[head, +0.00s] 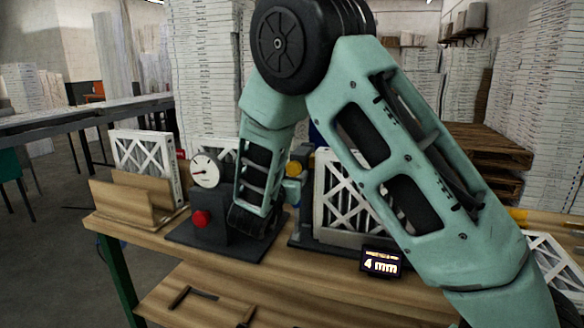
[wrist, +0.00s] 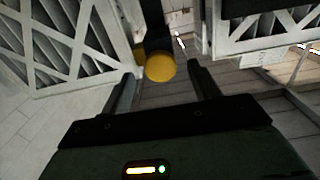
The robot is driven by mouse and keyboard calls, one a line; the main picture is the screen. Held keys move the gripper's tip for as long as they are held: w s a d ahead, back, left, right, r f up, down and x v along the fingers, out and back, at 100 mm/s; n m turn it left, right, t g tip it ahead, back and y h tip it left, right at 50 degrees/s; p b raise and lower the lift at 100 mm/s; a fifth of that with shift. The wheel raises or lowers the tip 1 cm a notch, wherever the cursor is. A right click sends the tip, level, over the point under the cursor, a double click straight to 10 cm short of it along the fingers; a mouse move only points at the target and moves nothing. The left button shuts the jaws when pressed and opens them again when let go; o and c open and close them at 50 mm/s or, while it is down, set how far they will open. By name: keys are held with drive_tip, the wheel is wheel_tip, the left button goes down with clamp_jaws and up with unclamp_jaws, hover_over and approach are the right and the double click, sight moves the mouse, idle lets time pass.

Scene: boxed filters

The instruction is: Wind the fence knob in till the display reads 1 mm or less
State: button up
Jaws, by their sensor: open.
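The yellow round knob (wrist: 160,67) sits at the end of a dark shaft in the wrist view. My gripper (wrist: 162,79) is open, with one finger on each side of the knob, and the fingers look apart from it. In the head view a small yellow part (head: 293,168) shows beside my arm; I cannot tell if it is the same knob. My gripper is mostly hidden behind my arm there. The display (head: 381,262) on the table's front reads 4 mm.
A dial gauge (head: 205,170) and a red button (head: 201,218) stand on a dark base at left. White-framed filters stand in a wooden holder (head: 130,208) and behind my arm (head: 335,195). Stacked boxes fill the back.

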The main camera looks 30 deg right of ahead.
sight(293, 171)
drive_tip(key=shift+p+x, duration=0.3)
drive_tip(key=shift+x, duration=1.3)
drive_tip(key=c, duration=1)
drive_tip(key=shift+o, duration=0.2)
